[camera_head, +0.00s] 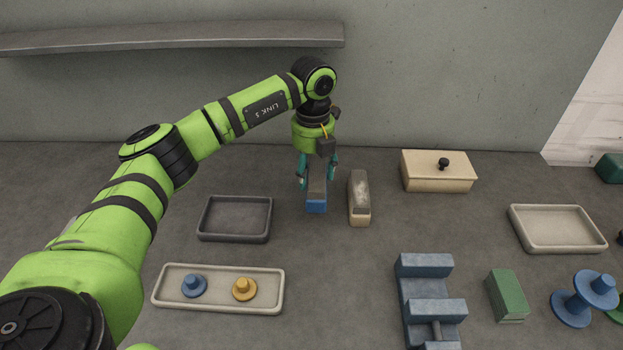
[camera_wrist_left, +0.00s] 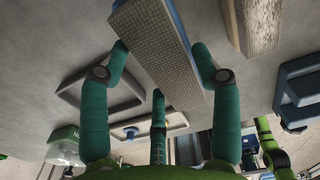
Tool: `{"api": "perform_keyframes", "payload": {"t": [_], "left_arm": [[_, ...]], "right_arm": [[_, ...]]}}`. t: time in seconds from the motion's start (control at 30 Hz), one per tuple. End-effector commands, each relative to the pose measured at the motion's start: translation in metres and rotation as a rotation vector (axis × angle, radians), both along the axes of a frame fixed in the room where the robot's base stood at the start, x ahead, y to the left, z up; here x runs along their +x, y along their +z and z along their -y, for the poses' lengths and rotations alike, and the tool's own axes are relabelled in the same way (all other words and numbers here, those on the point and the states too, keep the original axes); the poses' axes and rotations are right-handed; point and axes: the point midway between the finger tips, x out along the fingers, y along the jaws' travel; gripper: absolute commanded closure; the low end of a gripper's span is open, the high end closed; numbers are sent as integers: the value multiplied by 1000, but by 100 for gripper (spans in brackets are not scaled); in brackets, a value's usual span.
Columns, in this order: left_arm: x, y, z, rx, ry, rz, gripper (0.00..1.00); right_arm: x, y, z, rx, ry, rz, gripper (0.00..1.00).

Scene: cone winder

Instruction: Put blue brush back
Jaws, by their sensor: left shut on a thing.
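The blue brush (camera_head: 316,206) has a blue body and a grey, rough pad. My left gripper (camera_head: 317,172) points down and is shut on it, left of a tan brush (camera_head: 359,200) with a grey top. In the left wrist view, the blue brush (camera_wrist_left: 152,42) shows its long grey textured face and a blue edge between the teal fingertips. The tan brush (camera_wrist_left: 258,22) is apart from it, at the upper right there. I cannot tell whether the blue brush touches the table. My right gripper is not in view.
An empty dark tray (camera_head: 203,234) lies left of the brushes. A cream tray (camera_head: 218,306) holds a blue and a yellow knobbed piece. A cream lidded box (camera_head: 438,182), a blue stepped block (camera_head: 419,290), a green block (camera_head: 507,296) and an empty cream tray (camera_head: 557,247) stand right.

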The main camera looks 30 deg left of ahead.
Motion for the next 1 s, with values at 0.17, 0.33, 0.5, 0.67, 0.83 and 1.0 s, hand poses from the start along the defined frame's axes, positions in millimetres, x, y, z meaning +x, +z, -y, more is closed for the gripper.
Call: {"api": "perform_keyframes", "payload": {"t": [0.17, 0.33, 0.5, 0.67, 0.83, 1.0], "left_arm": [[-2, -15, -2, 0, 0, -3, 74], [-2, -37, -2, 0, 0, -1, 74], [-1, -42, -2, 0, -1, 1, 74], [-1, -43, -2, 0, -1, 1, 74], [-1, -45, -2, 0, -1, 0, 13], [-1, -45, -2, 0, -1, 0, 13]], "right_arm": [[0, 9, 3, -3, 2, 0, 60], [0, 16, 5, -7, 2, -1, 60], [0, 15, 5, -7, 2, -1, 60], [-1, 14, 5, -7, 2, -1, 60], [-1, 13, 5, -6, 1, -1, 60], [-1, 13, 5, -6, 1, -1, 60]]}}
